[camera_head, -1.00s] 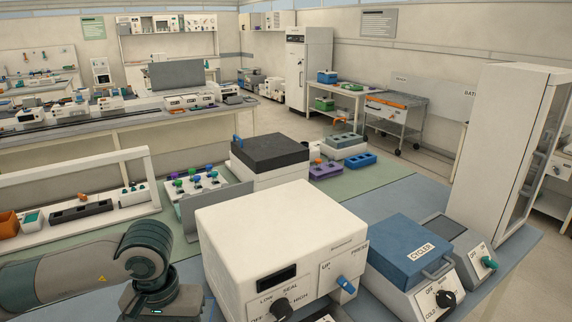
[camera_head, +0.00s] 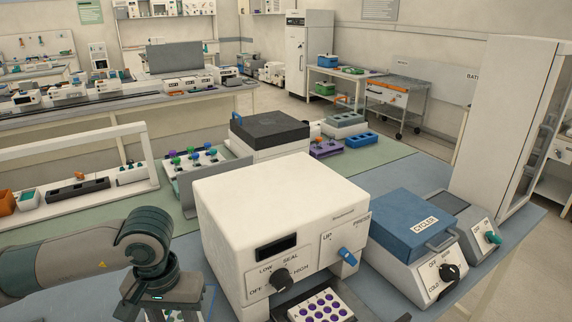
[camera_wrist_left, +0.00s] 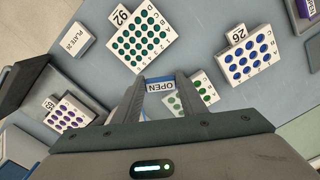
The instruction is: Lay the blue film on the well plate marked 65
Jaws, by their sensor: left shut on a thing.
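The well plate marked 65 (camera_wrist_left: 70,112) has purple wells and lies at the left of the left wrist view. In the head view, a purple-welled plate (camera_head: 320,306) shows in front of the white sealer; its number is not readable there. My left gripper (camera_wrist_left: 161,80) is shut, with a blue piece, apparently the blue film (camera_wrist_left: 158,79), between its fingertips. A label reading OPEN (camera_wrist_left: 161,87) shows there too. The fingers are apart from plate 65, to its right in the wrist view. In the head view my left gripper's fingertips are out of frame. My right gripper is not seen.
The wrist view shows plate 92 (camera_wrist_left: 139,40) with green wells, plate 26 (camera_wrist_left: 250,56) with blue wells, another green-welled plate (camera_wrist_left: 194,95) partly behind a finger, and a PLATE IN sign (camera_wrist_left: 73,41). The white sealer (camera_head: 280,205) and blue-lidded cycler (camera_head: 412,222) stand at right.

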